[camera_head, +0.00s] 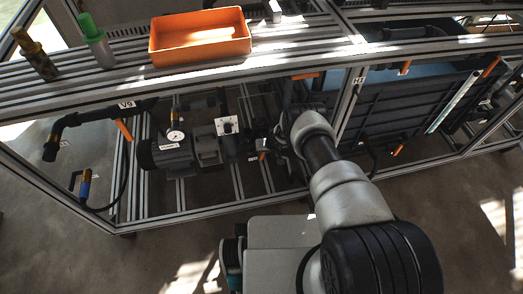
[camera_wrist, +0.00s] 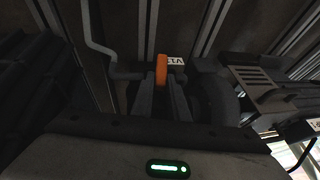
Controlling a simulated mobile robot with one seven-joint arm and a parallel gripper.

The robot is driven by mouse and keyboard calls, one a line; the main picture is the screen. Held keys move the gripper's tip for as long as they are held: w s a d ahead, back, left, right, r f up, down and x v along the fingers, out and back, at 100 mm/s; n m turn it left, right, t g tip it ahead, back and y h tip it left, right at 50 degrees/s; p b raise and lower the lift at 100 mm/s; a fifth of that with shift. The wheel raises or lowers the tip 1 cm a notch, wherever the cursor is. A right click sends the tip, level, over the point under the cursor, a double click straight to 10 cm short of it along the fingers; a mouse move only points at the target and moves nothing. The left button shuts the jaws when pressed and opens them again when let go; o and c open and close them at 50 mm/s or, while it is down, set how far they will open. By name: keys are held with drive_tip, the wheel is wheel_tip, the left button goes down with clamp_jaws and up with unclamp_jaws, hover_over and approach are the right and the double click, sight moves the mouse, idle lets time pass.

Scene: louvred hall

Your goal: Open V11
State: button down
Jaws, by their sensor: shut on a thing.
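In the wrist view an orange valve handle (camera_wrist: 162,69) stands upright between the fingers of my gripper (camera_wrist: 163,92), which is shut on it. Just behind and to its right is a white label (camera_wrist: 176,61), upside down and partly hidden by the handle; its lettering may be V11, but I cannot read it surely. The handle sits at a grey pipe run (camera_wrist: 127,73). In the head view my arm reaches down into the frame right of the pump, and my own wrist hides the fingers and the held handle.
A pump with a motor (camera_head: 172,153) and a gauge (camera_head: 175,135) lies left of my arm. The V9 label (camera_head: 127,104) is further left. Aluminium rails (camera_head: 120,84) run above, carrying an orange bin (camera_head: 200,38). A dark panel (camera_head: 385,110) stands right. Open floor lies in front.

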drive_tip(key=shift+d+f+m+g+y+b, duration=0.1)
drive_tip(key=shift+d+f+y+b, duration=0.15)
drive_tip(key=shift+y, duration=0.3)
drive_tip(key=shift+d+f+m+g+y+b, duration=0.1)
drive_tip(key=shift+d+y+b, duration=0.05)
drive_tip(key=shift+d+y, duration=0.3)
drive_tip(key=shift+d+f+m+g+y+b, duration=0.1)
drive_tip(key=shift+d+y+b, duration=0.1)
drive_tip(key=shift+y, duration=0.4)
drive_tip(key=c, duration=1.7)
unclamp_jaws()
drive_tip(key=shift+w, duration=0.1)
drive_tip(key=shift+r, duration=0.1)
wheel_tip(320, 180, up, 10)
drive_tip(key=p, duration=0.6)
drive_tip(key=shift+c, duration=0.3)
